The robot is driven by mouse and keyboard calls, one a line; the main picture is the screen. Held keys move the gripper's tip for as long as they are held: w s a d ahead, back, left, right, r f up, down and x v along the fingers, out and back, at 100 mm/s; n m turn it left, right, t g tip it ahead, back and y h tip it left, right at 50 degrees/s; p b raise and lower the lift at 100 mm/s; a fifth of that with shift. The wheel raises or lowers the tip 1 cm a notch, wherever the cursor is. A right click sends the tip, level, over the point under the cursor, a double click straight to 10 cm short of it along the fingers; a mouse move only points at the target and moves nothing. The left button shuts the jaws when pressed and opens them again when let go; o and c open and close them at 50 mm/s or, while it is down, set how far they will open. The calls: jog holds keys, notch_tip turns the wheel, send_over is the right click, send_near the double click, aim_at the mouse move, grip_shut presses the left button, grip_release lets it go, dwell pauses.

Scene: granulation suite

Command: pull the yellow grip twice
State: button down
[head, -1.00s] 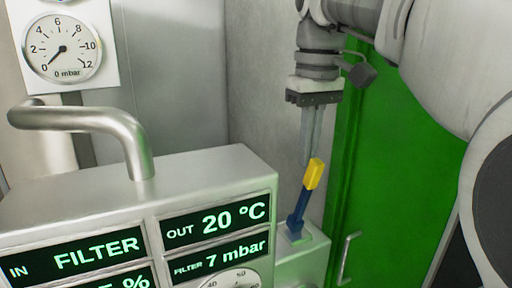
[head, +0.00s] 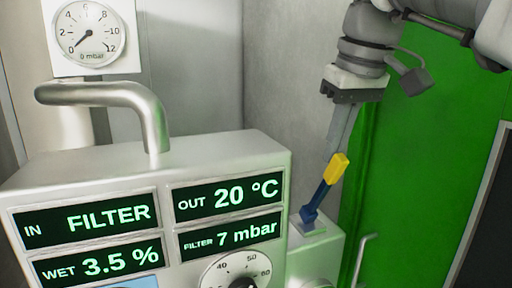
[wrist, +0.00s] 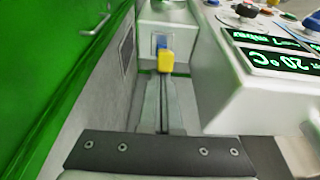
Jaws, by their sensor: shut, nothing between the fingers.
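The yellow grip (head: 337,167) tops a dark blue lever (head: 317,197), which leans up and to the right from a small grey housing (head: 312,250). My gripper (head: 338,150) is shut and comes down from above, its fingertips at the top of the yellow grip. I cannot tell if they touch it. In the wrist view the yellow grip (wrist: 166,61) shows just beyond the tips of my closed fingers (wrist: 164,82), with nothing held between them. The blue lever mostly hides behind the grip there.
A metal control panel (head: 150,178) with lit displays stands left of the lever; they read 20 °C, 7 mbar and WET 3.5 %. A bent metal pipe (head: 110,95) rises from it. A pressure gauge (head: 88,35) hangs behind. A green door (head: 415,150) stands to the right.

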jog(key=s+d+f+t+y+b, duration=0.2)
jog(key=s+f+t+b, duration=0.6)
jog(key=b, duration=1.4)
jog(key=shift+s+d+f+y, duration=0.15)
jog(key=shift+s+d+y, duration=0.25)
jog(key=shift+d, duration=0.05)
jog(key=shift+t, duration=0.3)
